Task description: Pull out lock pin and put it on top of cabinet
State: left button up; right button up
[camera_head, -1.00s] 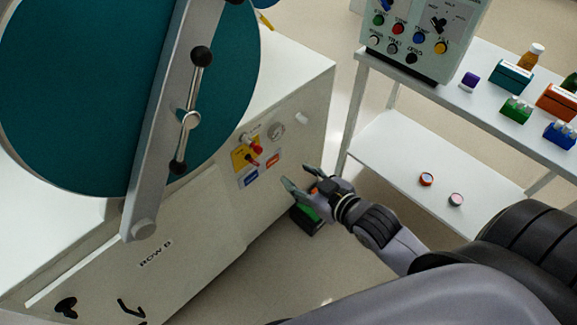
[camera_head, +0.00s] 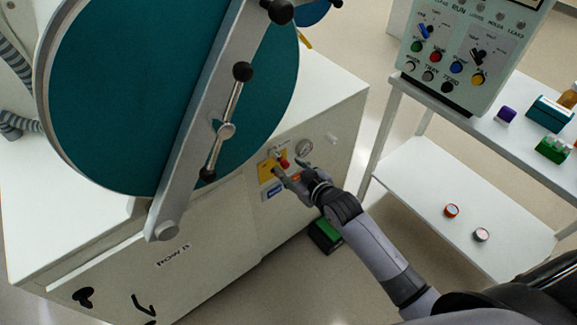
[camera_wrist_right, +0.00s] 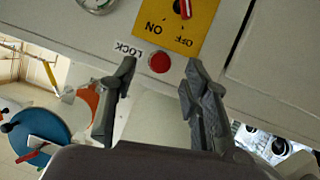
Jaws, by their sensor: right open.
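The lock pin shows its round red end (camera_wrist_right: 159,62) beside the LOCK label in the right wrist view. My right gripper (camera_wrist_right: 160,64) is open, with one finger on each side of the red end in that picture; I cannot tell whether it touches. In the head view the right gripper (camera_head: 290,168) is at the front panel of the white cabinet (camera_head: 230,235) and covers part of the panel. The cabinet's white top (camera_head: 325,90) has bare room to the right of the teal round door. My left gripper is not in view.
A yellow ON/OFF plate (camera_wrist_right: 172,25) with a red switch handle is close to the pin. The teal door (camera_head: 150,100) with its grey bar stands left of my gripper. A white shelf cart (camera_head: 450,180) stands right, and a green-topped box (camera_head: 325,232) is on the floor below.

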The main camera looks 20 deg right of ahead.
jog(key=shift+x, duration=0.95)
jog(key=shift+c, duration=0.6)
grip_shut()
